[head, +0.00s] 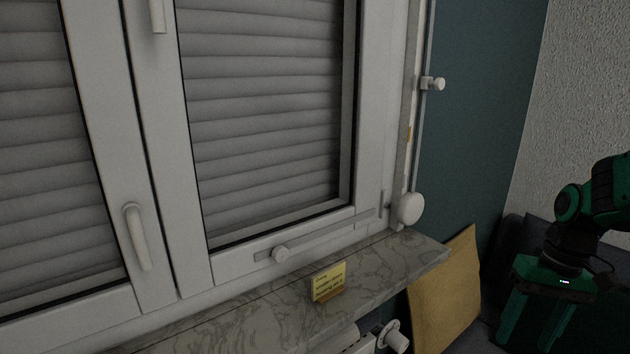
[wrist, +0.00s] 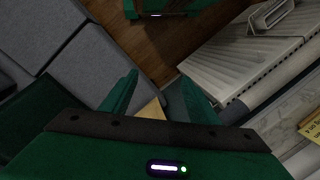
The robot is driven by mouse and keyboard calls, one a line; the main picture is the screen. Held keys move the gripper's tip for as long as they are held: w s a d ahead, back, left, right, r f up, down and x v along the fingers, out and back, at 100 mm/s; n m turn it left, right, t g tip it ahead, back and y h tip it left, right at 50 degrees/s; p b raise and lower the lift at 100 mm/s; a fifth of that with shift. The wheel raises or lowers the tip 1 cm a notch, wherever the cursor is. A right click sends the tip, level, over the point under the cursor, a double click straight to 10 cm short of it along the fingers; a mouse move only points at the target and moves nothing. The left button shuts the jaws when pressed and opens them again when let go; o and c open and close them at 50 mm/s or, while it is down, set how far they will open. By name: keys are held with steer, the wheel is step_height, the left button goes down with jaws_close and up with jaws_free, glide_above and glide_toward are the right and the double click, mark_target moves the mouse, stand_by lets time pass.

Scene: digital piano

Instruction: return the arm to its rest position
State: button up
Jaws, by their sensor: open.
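My gripper (head: 537,325) is at the lower right of the head view, in front of a dark sofa, with its green fingers pointing down. It is open and nothing is between its fingers. In the wrist view my gripper (wrist: 160,98) shows two green fingers spread apart. A small tan patch, perhaps part of the yellow board, shows beyond them. The wrist view looks down past the fingers toward a wooden floor (wrist: 190,38).
A marble windowsill (head: 390,268) with a yellow note (head: 328,282) runs under the shuttered window (head: 265,110). A yellow board (head: 445,300) leans beside the sill. A white radiator (wrist: 245,60) and grey cushions (wrist: 90,60) lie near my gripper.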

steer(key=s+d+r+m+h, duration=0.1)
steer(key=s+m, duration=0.3)
steer(key=s, duration=0.9)
steer(key=shift+s+d+r+t+h, duration=0.2)
steer(key=shift+s+r+t+h, duration=0.15)
steer(key=shift+r, duration=0.5)
steer(key=shift+w+f, duration=0.25)
steer(key=shift+w, duration=0.35)
